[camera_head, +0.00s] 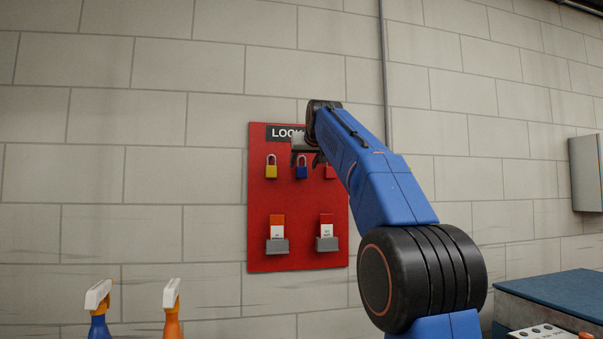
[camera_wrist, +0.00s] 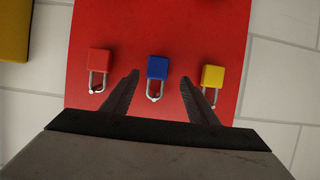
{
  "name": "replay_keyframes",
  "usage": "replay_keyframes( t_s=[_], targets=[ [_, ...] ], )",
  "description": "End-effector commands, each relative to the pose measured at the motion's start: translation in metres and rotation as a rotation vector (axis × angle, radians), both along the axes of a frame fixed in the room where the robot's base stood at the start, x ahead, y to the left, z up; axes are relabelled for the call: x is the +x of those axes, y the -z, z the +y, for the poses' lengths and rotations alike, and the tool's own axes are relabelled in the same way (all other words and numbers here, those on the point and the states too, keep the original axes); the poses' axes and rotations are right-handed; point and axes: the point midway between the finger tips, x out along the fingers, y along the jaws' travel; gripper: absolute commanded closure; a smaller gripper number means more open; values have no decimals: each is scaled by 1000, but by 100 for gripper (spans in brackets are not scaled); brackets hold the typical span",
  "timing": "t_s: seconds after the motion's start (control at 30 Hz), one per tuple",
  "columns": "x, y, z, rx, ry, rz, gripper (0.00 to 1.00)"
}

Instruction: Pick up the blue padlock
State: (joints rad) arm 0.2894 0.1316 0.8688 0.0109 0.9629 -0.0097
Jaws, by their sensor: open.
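The blue padlock (camera_head: 302,172) hangs on the red lockout board (camera_head: 262,225) on the wall, between a yellow padlock (camera_head: 271,171) and a red padlock (camera_head: 330,171) partly covered by my arm. In the wrist view the blue padlock (camera_wrist: 157,68) shows its body and silver shackle, with the red padlock (camera_wrist: 99,62) to its left and the yellow padlock (camera_wrist: 212,76) to its right. My gripper (camera_head: 306,158) is near the board's upper part. Its fingers (camera_wrist: 160,85) are apart, one on each side of the blue padlock in the picture, with nothing held.
Two grey holders with red-and-white tags (camera_head: 277,247) (camera_head: 326,243) sit low on the board. Two spray bottles (camera_head: 98,298) (camera_head: 172,300) stand at the bottom left. A blue-topped box (camera_head: 555,295) is at the lower right, and a grey wall box (camera_head: 586,173) is above it.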

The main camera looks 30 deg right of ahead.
Motion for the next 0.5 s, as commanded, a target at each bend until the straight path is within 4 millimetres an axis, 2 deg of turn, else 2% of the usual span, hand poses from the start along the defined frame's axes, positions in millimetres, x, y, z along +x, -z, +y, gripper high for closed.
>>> replay_keyframes(
  t_s=[0.3, 0.5],
  targets=[
    [35, 15, -15, 0, 0, 1, 47],
    [38, 15, -16, 0, 0, -1, 47]
  ],
)
